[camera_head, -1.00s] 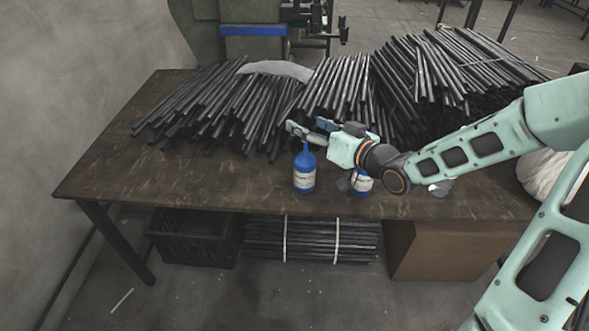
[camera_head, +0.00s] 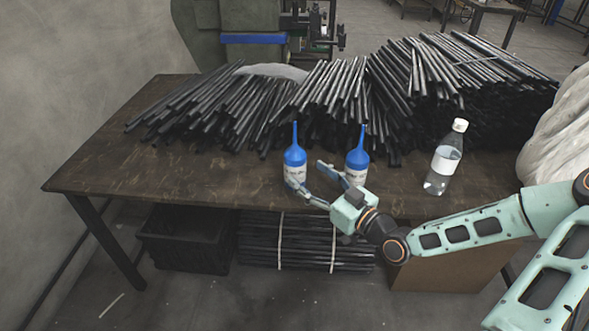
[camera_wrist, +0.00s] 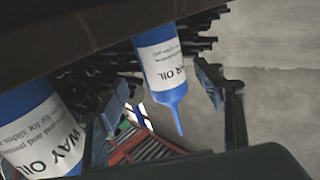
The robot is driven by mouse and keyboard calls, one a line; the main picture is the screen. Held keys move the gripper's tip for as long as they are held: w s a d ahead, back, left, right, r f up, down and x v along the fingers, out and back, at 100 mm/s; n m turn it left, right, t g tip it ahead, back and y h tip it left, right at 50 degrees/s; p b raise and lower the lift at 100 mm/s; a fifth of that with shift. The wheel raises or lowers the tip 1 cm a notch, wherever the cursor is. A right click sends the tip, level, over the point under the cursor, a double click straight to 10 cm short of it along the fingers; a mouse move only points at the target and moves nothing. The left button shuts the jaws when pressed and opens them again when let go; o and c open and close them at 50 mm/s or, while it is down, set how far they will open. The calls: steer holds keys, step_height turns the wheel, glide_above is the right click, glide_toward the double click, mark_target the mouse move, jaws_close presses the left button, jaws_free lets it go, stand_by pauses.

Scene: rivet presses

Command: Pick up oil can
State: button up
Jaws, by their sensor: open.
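Two blue oil cans with pointed spouts and white labels stand upright on the table. The left oil can (camera_head: 294,160) is just beyond my open gripper (camera_head: 305,173), whose left fingertip overlaps its lower part in the head view. The right oil can (camera_head: 357,158) stands beside my right finger, its base partly hidden. In the wrist view, which is upside down, one oil can (camera_wrist: 162,62) shows between the fingers of my gripper (camera_wrist: 160,92). The other oil can (camera_wrist: 38,130) is large and close at the left, outside them. I cannot tell whether any finger touches a can.
The wooden table (camera_head: 120,145) holds piles of dark metal rods (camera_head: 235,105) behind the cans. A clear bottle with a white cap (camera_head: 443,160) stands at the right, near a white sack (camera_head: 560,140). A black crate (camera_head: 185,240) is below. The table's left front is clear.

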mark_target(302, 171)
steer(key=b+x, duration=0.1)
steer(key=x, duration=0.4)
steer(key=shift+w+a, duration=0.1)
steer(key=shift+a, duration=0.3)
steer(key=shift+c, duration=0.2)
steer(key=c, duration=1.4)
steer(key=shift+r, duration=0.15)
steer(key=shift+c, duration=0.2)
